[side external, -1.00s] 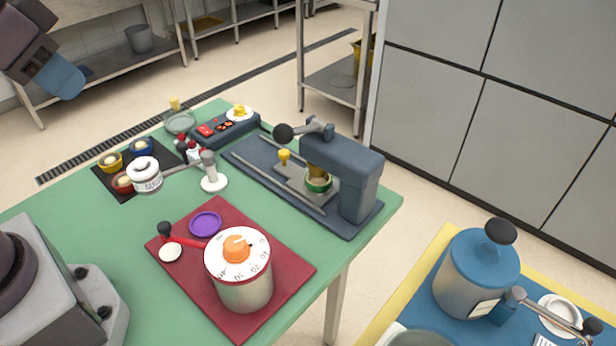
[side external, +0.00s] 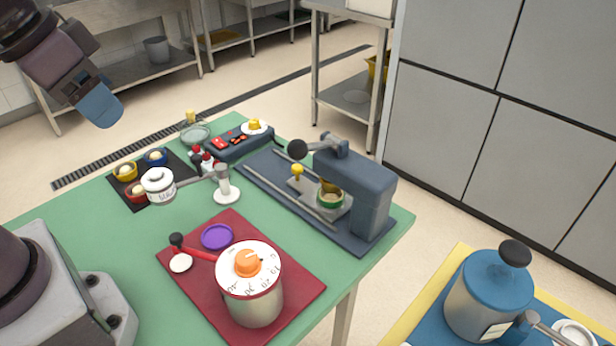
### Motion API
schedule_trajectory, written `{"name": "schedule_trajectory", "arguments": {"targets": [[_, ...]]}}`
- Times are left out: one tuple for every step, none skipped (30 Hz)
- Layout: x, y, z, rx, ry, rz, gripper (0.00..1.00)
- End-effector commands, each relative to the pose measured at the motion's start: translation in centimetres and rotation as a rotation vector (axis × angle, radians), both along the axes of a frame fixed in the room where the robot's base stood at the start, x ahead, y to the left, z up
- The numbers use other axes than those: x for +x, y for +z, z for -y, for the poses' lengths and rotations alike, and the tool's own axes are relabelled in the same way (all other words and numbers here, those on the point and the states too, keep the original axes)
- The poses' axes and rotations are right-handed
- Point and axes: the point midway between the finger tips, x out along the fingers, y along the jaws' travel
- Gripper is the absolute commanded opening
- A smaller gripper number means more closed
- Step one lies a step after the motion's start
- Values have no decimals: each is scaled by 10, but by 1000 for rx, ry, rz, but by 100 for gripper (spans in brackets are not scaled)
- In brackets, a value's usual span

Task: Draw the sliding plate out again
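The sliding plate (side external: 303,187) is a grey slab with a yellow knob (side external: 297,170) at its left end. It lies between two rails on the dark blue base of the press (side external: 369,200). A green-rimmed round dish (side external: 330,202) sits on the plate beneath the press head, and the brass-coloured ram partly hides it. The press lever ends in a black ball (side external: 297,149). My gripper (side external: 103,110) hangs in the air at the upper left, beyond the table's far left side and well apart from the plate. Its blue end shows, but its finger opening cannot be made out.
A pot with an orange dial (side external: 252,290) stands on a red mat in front of the press. A white labelled jar (side external: 158,183), small bowls and a white-based stand (side external: 227,192) lie to the left. A control box (side external: 238,143) is behind. Green table is clear at the left front.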

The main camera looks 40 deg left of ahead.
Motion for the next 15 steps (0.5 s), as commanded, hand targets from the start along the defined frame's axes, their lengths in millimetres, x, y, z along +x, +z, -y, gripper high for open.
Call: {"name": "schedule_trajectory", "arguments": {"targets": [[9,-5,0,1,0,-44,53],[16,-7,0,1,0,-67,53],[26,-10,0,2,0,-97,53],[35,-11,0,4,-2,-119,53],[44,-13,0,6,-6,-139,53],[57,-15,0,8,-15,-165,53],[66,-17,0,12,-23,-183,53],[76,-20,0,15,-34,-202,53],[90,-24,0,19,-49,-226,53],[100,-28,0,22,-62,-241,53],[111,-32,0,26,-77,-258,53],[125,-38,0,31,-97,-278,53],[135,-43,0,34,-114,-293,53],[146,-48,0,37,-131,-308,53],[159,-56,1,42,-156,-328,53]]}}
